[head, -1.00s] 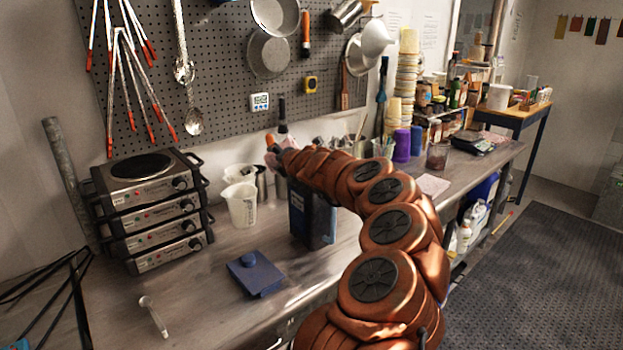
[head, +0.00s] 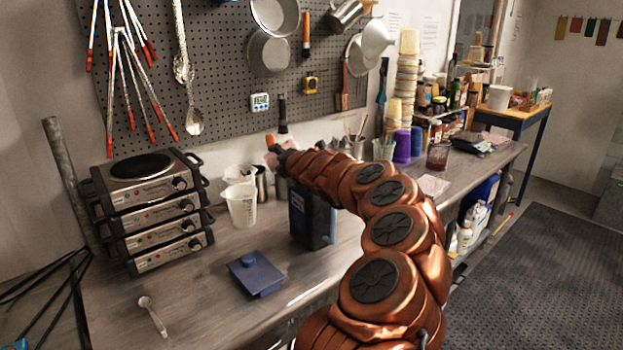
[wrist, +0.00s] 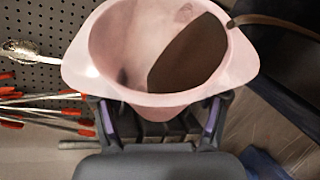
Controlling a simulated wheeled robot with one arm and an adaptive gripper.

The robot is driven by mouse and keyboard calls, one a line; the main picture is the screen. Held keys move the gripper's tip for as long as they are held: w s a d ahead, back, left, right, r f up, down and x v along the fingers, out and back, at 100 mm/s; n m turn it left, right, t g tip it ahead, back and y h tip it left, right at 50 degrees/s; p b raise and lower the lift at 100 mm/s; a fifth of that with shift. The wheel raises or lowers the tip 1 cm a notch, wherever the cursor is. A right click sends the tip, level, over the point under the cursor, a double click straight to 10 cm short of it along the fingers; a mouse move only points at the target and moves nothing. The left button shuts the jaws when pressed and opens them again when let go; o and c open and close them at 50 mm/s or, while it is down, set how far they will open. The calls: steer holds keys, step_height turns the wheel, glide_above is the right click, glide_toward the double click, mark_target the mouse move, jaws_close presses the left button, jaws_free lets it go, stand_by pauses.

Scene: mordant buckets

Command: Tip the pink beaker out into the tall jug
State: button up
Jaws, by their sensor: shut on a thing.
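The pink beaker (wrist: 78,72) fills the top of the wrist view, its mouth toward the camera. Dark brown contents (wrist: 188,58) lie inside against one side, with a slanted edge, so the beaker looks tilted. My gripper (wrist: 158,118) is shut on the beaker's near side. In the head view my gripper (head: 279,150) is over the bench near the pegboard, with a bit of pink (head: 271,160) beside it. A tall dark container (head: 312,222), perhaps the tall jug, stands below and right of it. A dark shape with a curved rim (wrist: 282,55) is beside the beaker in the wrist view.
A white measuring jug (head: 242,207) and a steel vessel (head: 262,186) stand left of the dark container. Stacked hotplates (head: 155,212) are at the left. A blue lidded item (head: 256,275) and a spoon (head: 153,315) lie in front, with bare bench around them.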

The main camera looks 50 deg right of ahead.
steer(key=shift+s+d+f+m+t+b, duration=0.1)
steer(key=shift+f+m+t+b, duration=0.15)
steer(key=shift+m+b, duration=0.35)
stand_by(1.1)
steer(key=shift+s+d+r+m+t+p, duration=0.45)
steer(key=shift+d+r+m+p, duration=0.1)
steer(key=shift+m+p, duration=0.15)
stand_by(1.0)
steer(key=shift+s+d+f+m+y+p, duration=0.15)
steer(key=shift+f+m+y+p, duration=0.2)
steer(key=shift+p, duration=0.45)
